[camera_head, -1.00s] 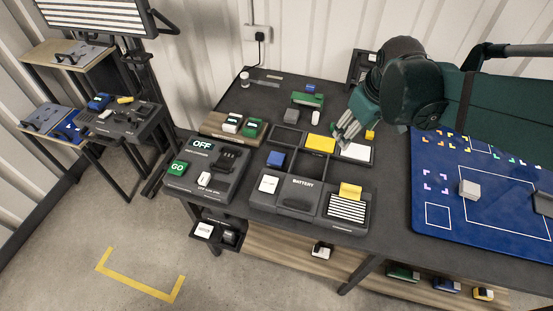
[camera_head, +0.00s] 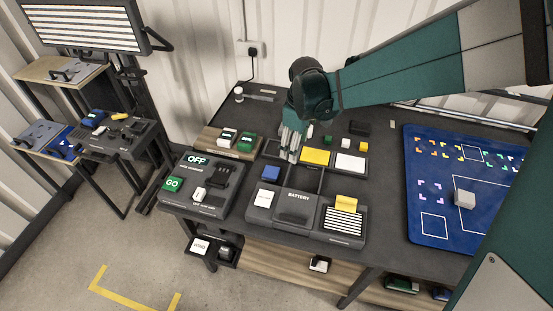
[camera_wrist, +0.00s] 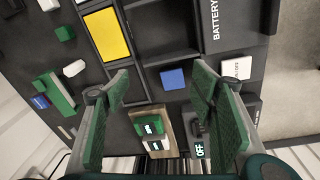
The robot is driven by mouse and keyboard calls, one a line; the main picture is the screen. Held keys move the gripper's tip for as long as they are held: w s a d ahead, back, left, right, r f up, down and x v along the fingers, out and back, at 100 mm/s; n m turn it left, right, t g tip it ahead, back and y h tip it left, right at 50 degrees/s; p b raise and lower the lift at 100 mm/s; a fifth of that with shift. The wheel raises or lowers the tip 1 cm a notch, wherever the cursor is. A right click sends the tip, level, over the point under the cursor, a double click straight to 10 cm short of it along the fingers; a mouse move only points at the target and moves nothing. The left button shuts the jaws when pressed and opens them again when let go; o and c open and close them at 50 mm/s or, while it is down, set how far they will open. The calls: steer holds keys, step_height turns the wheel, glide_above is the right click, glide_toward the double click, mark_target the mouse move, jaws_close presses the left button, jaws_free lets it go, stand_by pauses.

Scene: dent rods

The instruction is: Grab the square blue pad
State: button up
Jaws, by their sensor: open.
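The square blue pad (camera_head: 270,173) lies in a dark compartment of the tray on the table, left of the battery unit. It also shows in the wrist view (camera_wrist: 173,79), between and beyond my open fingers. My gripper (camera_head: 290,153) is open and empty above the back part of the tray, a little behind and to the right of the pad. In the wrist view both fingers (camera_wrist: 160,92) are spread wide, and nothing is between them at the tips. The pad is not touched.
A yellow pad (camera_head: 315,156) and a white pad (camera_head: 350,163) lie to the right. The battery unit (camera_head: 293,206) stands in front, the OFF/GO panel (camera_head: 198,183) to the left. Green and white blocks (camera_head: 236,140) sit at the back left. A blue mat (camera_head: 440,190) covers the right side.

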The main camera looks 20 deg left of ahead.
mark_target(271, 172)
steer(key=a+f+n, duration=0.1)
steer(key=a+f, duration=0.3)
steer(key=a+f+n+g, duration=0.1)
steer(key=a+f+n, duration=0.1)
steer(key=a+f, duration=0.3)
steer(key=shift+a+h, duration=0.15)
steer(key=shift+h, duration=0.15)
steer(key=shift+f, duration=1.3)
steer(key=shift+f, duration=0.1)
steer(key=shift+w+f, duration=0.1)
steer(key=shift+f, duration=2.4)
steer(key=shift+c, duration=0.7)
steer(key=c, duration=0.8)
